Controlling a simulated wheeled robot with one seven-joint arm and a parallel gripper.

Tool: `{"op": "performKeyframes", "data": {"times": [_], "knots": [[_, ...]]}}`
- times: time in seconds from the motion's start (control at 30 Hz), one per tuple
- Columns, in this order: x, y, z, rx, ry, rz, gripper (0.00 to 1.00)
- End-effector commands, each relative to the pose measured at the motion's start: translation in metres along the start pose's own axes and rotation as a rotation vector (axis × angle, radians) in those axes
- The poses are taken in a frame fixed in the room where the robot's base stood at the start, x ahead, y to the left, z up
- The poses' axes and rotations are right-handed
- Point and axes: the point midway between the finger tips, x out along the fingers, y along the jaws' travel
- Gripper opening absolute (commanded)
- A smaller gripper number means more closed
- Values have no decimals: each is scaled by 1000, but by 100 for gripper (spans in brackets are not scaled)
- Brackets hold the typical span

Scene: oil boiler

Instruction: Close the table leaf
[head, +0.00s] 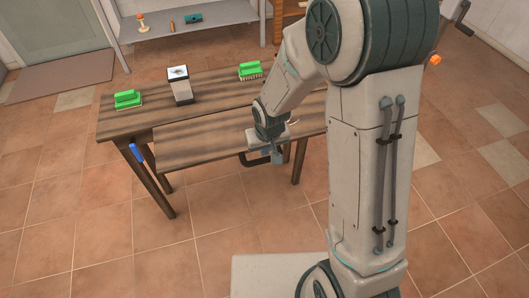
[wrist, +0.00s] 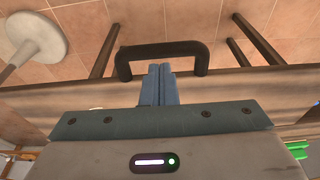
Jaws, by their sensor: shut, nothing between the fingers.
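The wooden table (head: 112,121) stands in front of me in the head view. Its leaf (head: 205,142) juts out from the near side as a flat brown panel. A dark handle (head: 252,160) is on the leaf's near edge; in the wrist view the handle (wrist: 165,48) is a black bar bowed out from the wooden edge (wrist: 285,82). My gripper (head: 277,157) is at the leaf's near edge, by the right end of the handle. In the wrist view its blue fingers (wrist: 158,72) are together and empty, overlapping the handle's opening; contact cannot be told. My arm hides the table's right part.
A blue object (head: 137,151) hangs at the table's left corner. A grey shelf (head: 190,20) stands behind. The tiled floor in front is clear.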

Motion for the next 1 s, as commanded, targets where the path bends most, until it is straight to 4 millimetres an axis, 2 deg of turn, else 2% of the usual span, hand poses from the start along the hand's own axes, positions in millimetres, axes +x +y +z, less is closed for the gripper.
{"op": "performKeyframes", "data": {"times": [0.1,0.27,0.77,1.0], "knots": [[15,0,0,-1,-3,0,0],[25,0,0,0,-1,0,0],[29,0,0,-1,3,0,0],[41,-4,-2,-12,32,-2,0]]}}
